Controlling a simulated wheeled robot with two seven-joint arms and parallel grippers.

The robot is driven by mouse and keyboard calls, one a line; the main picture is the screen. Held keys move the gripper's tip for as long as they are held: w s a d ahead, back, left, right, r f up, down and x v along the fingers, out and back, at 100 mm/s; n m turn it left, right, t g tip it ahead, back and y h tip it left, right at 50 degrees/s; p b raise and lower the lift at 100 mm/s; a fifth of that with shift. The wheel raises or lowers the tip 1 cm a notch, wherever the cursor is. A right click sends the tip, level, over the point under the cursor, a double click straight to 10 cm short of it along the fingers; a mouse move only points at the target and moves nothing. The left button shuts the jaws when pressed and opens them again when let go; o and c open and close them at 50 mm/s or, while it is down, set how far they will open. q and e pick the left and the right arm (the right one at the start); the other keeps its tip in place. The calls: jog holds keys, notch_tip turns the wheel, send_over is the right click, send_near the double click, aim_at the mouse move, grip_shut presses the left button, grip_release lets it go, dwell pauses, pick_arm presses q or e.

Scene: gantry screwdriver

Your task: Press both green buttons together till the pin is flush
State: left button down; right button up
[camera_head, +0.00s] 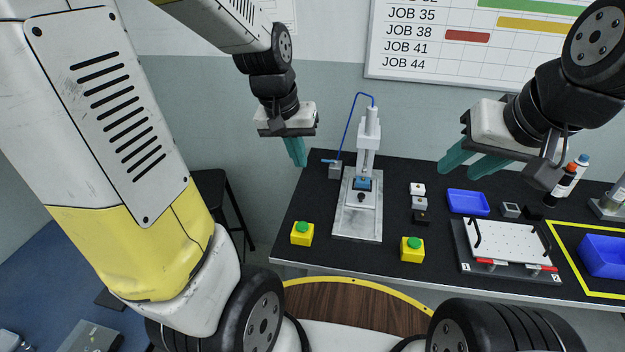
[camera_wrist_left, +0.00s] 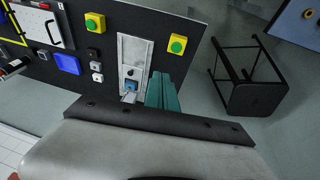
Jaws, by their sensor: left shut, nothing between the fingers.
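The left yellow button box with its green button (camera_head: 302,228) stands on the black table left of the press; it also shows in the left wrist view (camera_wrist_left: 177,45). The right box with its green button (camera_head: 413,244) stands right of the press, also in the left wrist view (camera_wrist_left: 94,24). The press (camera_head: 367,140) is upright on a grey plate, with a blue block (camera_head: 362,184) under its head. The pin is too small to make out. My left gripper (camera_head: 298,162) is shut and empty, above the table's back left. My right gripper (camera_head: 463,168) is open and empty above the right side. Neither touches a button.
Small blocks (camera_head: 419,203), a blue tray (camera_head: 468,203) and a white plate with black handles (camera_head: 503,245) lie right of the press. A blue bin (camera_head: 603,256) sits inside yellow tape at the far right. A black stool (camera_head: 222,200) stands left of the table.

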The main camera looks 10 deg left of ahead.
pick_arm(q)
jog(key=w+f+g, duration=0.1)
jog(key=w+f, duration=0.1)
jog(key=f, duration=0.5)
jog(key=w+a+f+g+y, duration=0.1)
jog(key=w+f, duration=0.1)
jog(key=f, duration=0.6)
jog(key=w+f+g, duration=0.1)
jog(key=f, duration=0.7)
jog(key=shift+w+a+f+y, duration=0.15)
jog(key=shift+w+f+y, duration=0.15)
jog(key=shift+w, duration=0.1)
jog(key=shift+r, duration=0.1)
pick_arm(e)
grip_shut()
jog(key=g+h, duration=0.2)
jog(key=g, duration=0.4)
send_over(415, 241)
notch_tip(415, 241, down, 27)
jog(key=shift+m, duration=0.3)
jog(key=shift+f, duration=3.1)
